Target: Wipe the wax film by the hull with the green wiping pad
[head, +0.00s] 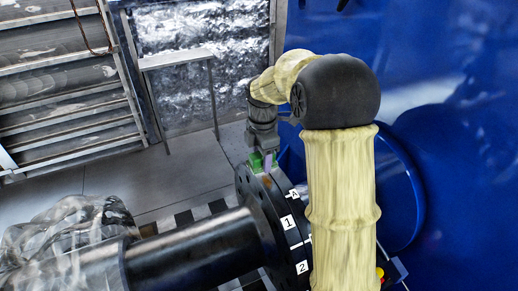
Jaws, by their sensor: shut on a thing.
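My gripper (263,152) points down at the top of the black flange (252,207), left of the blue hull (450,180). It is shut on the green wiping pad (256,161), of which only a small green part shows. A small pale lilac patch shows beside the pad; I cannot tell what it is. The pad is at or just above the flange's upper edge; contact cannot be made out. I cannot clearly pick out the wax film; my arm and gripper cover part of the flange and hull.
A dark shaft (190,250) runs left from the flange, which bears white labels. Clear crumpled plastic (65,235) lies at the lower left. A metal stand (177,60) and slatted racks (65,80) stand behind. Grey floor (180,180) is open between.

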